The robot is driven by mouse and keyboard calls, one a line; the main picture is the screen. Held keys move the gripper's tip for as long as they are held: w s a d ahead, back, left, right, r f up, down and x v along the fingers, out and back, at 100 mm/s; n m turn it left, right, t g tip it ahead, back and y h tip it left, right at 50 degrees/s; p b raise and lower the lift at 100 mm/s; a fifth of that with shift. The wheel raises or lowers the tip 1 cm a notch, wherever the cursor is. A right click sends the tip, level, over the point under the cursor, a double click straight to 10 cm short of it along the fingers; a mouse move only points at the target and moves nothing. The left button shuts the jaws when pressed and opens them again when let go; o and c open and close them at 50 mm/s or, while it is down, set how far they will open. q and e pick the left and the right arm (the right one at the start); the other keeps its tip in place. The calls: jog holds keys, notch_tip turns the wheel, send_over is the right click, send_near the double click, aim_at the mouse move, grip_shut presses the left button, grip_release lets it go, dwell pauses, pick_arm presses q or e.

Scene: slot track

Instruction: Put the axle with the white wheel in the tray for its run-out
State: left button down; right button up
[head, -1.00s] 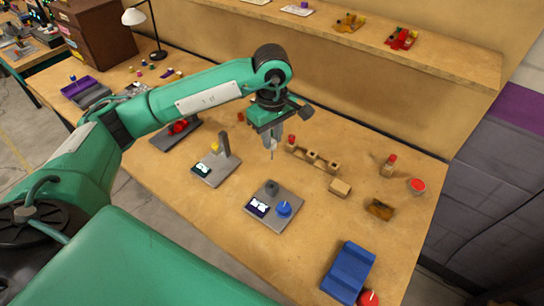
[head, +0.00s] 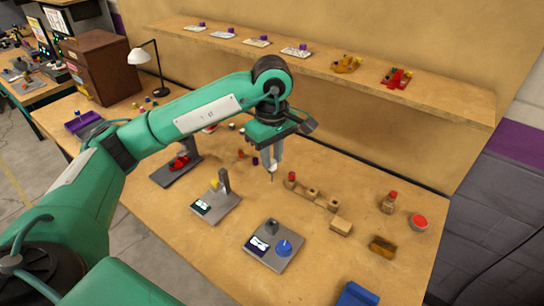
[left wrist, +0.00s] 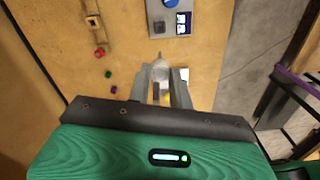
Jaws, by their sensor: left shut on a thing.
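My left gripper (head: 274,160) is shut on the axle with the white wheel (head: 272,167), above the bench's middle. The axle's thin end points down, clear of the bench top. In the left wrist view the white wheel (left wrist: 160,70) shows between the fingertips, with a small yellow patch behind it. A purple tray (head: 82,122) lies at the bench's far left. A grey tray-like base (head: 160,178) holds a red piece. I cannot tell which tray is for the run-out. My right gripper is out of view.
A device with a screen and post (head: 229,205) and one with a blue knob (head: 263,260) stand in front. A wooden rack (head: 325,204), loose block (head: 341,227) and red-topped peg (head: 389,203) lie right. A shelf (head: 320,65) runs behind.

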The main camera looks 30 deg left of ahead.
pick_arm(q)
jog(key=shift+r+p, duration=0.45)
jog(key=shift+r, duration=0.9)
jog(key=shift+s+f, duration=0.1)
